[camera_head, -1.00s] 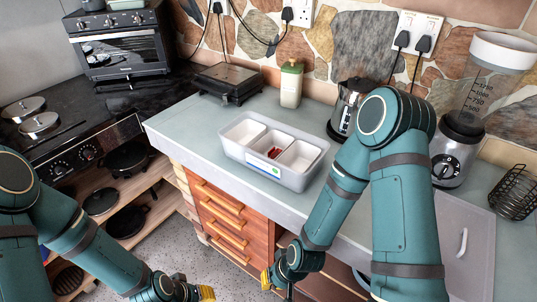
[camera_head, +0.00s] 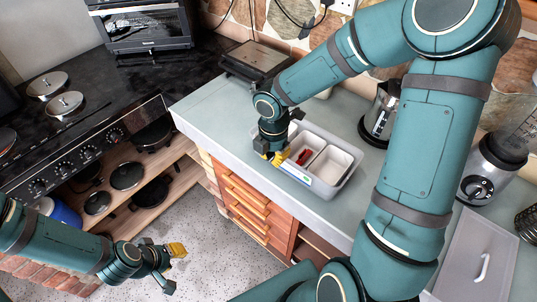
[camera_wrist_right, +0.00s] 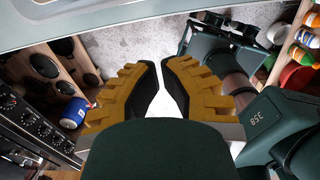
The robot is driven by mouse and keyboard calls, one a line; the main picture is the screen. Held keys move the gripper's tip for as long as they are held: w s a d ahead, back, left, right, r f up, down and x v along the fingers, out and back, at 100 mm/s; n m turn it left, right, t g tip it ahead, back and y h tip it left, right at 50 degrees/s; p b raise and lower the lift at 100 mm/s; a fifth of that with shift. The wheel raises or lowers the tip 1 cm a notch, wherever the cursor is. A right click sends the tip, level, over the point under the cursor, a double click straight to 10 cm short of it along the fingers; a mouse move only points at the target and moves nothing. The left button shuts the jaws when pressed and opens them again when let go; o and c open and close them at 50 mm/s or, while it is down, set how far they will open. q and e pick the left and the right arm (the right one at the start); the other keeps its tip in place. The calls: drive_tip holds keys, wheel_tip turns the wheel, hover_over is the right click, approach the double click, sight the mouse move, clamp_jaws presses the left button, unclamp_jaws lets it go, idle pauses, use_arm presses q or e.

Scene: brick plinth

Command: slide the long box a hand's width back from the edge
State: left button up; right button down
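The long box is a pale grey tray with compartments (camera_head: 345,183). It stands on the counter near its front edge, with a small red item in one compartment and a label on its front side. My right gripper (camera_head: 277,158) is at the front left part of the box and hides that part. I cannot tell whether it touches the box.
The grey counter (camera_head: 205,115) has free room left of the box. A black grill (camera_head: 252,62) stands behind it, a kettle (camera_head: 380,115) and a blender (camera_head: 492,170) to the right. Drawers (camera_head: 250,205) are below the edge. My right arm covers much of the right side.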

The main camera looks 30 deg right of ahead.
drive_tip(key=f, duration=0.3)
drive_tip(key=d+f, duration=0.1)
drive_tip(key=f, duration=0.2)
drive_tip(key=w+d+f+b, duration=0.1)
drive_tip(key=f, duration=0.2)
drive_tip(key=shift+d+f, duration=0.1)
drive_tip(key=shift+d, duration=0.1)
drive_tip(key=shift+w+d, duration=0.15)
drive_tip(key=shift+d, duration=0.4)
drive_tip(key=shift+w+d, duration=0.1)
drive_tip(key=shift+d, duration=0.05)
